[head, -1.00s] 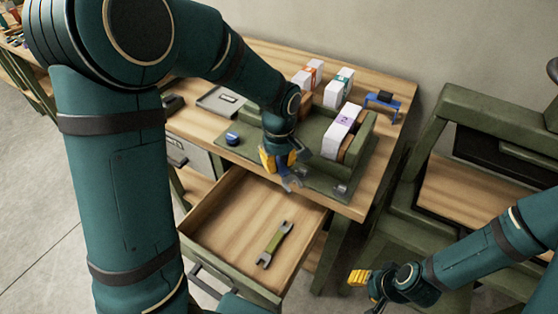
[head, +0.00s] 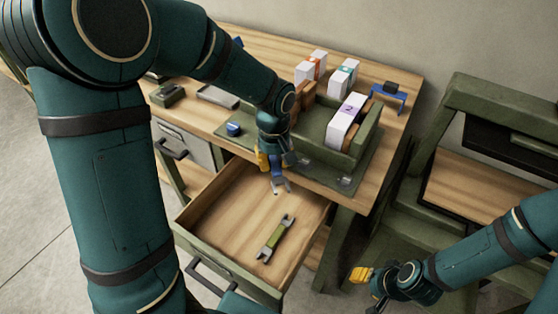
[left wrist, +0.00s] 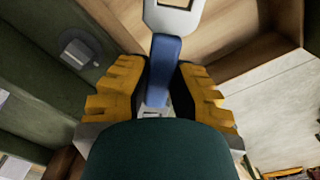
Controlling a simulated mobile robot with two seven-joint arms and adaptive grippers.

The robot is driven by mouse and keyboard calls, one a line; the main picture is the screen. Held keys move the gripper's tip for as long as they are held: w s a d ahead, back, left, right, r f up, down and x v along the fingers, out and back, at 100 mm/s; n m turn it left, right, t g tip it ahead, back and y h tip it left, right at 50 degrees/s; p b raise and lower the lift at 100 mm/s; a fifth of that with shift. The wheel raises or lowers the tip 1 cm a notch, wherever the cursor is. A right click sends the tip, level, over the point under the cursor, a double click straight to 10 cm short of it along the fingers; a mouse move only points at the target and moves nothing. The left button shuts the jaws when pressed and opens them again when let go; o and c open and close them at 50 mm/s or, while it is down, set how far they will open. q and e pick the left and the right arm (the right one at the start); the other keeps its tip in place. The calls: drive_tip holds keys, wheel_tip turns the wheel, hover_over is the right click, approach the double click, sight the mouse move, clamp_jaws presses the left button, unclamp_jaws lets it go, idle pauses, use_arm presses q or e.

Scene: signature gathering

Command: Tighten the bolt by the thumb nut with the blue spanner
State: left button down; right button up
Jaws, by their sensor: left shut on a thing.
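My left gripper (head: 269,163) is shut on the blue spanner (head: 280,185), above the rear of the open drawer by the table's front edge. In the left wrist view, the spanner's blue handle (left wrist: 166,62) lies between the yellow fingers, with its grey open end pointing away from the gripper. Small grey metal fittings (head: 345,181) sit along the front of the green base (head: 322,175). A round grey fitting (left wrist: 77,48) shows on green at the left wrist view's upper left. I cannot tell which is the thumb nut's bolt. My right gripper (head: 362,275) is away at lower right, its fingers unclear.
A green-handled spanner (head: 275,240) lies in the open drawer (head: 225,215). White card blocks, one marked 2 (head: 345,118), stand in a green holder. A blue stand (head: 390,95) is at the back right. A green chair frame (head: 490,100) stands on the right.

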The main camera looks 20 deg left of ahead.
use_arm(q)
drive_tip(key=shift+s+a+r+m+p, duration=0.1)
drive_tip(key=shift+s+a+m+p, duration=0.2)
drive_tip(key=shift+a+m, duration=0.85)
drive_tip(key=shift+s+a+f+m+p, duration=0.15)
drive_tip(key=shift+a+m+p, duration=0.4)
drive_tip(key=shift+m, duration=1.25)
drive_tip(key=shift+s+a+r+m+p, duration=0.15)
drive_tip(key=shift+s+a+m+p, duration=0.1)
drive_tip(key=shift+a+m, duration=0.95)
drive_tip(key=shift+d+m, duration=0.25)
drive_tip(key=shift+d, duration=0.05)
wheel_tip(320, 180, up, 4)
drive_tip(key=p, duration=0.3)
drive_tip(key=shift+r+p, duration=0.25)
drive_tip(key=shift+p, duration=0.05)
